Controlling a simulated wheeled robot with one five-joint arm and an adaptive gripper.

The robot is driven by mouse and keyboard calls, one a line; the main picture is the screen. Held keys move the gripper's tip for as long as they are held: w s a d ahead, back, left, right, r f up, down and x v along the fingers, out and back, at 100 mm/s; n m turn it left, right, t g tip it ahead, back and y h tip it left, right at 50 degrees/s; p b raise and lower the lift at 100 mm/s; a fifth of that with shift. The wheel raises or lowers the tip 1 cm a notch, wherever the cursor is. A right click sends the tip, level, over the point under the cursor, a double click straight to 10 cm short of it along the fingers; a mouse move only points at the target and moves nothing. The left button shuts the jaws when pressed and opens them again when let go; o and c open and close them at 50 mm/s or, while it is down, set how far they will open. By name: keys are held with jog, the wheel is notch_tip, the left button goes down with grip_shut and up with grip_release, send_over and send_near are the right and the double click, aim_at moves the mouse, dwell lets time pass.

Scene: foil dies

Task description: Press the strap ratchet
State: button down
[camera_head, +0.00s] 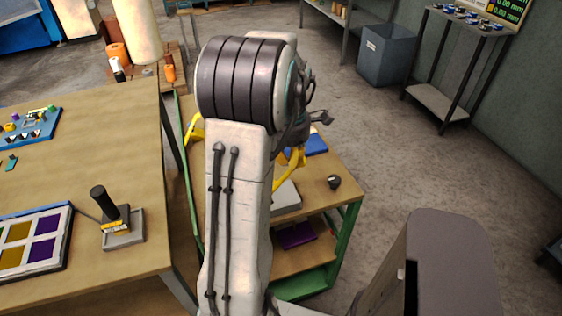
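I cannot clearly make out the strap ratchet. Yellow strap-like pieces (291,168) show on the right side of my arm, over a wooden-topped cart (331,205). Another yellow piece (195,129) shows on the arm's left side. I cannot tell whether they belong together. A small dark part (321,118) sticks out to the right of my arm, too small to identify. My large white arm with dark bands covers the middle of the cart, and my gripper is hidden behind it.
A wooden table (62,168) stands on the left, holding a black-handled device (112,220) and a framed colour panel (36,241). The green-framed cart also bears a small dark knob (334,182). A grey bin (388,55) stands behind. Floor right of the cart is clear.

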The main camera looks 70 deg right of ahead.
jog(key=s+d+f+b, duration=0.4)
jog(key=s+f, duration=0.2)
jog(key=f, duration=0.1)
jog(key=shift+d, duration=0.25)
dwell(0.7)
jog(key=s+d+r, duration=0.2)
jog(key=s+r, duration=0.3)
jog(key=r, duration=0.5)
dwell(0.4)
jog(key=shift+s+d, duration=0.1)
jog(key=shift+d, duration=0.05)
dwell(0.7)
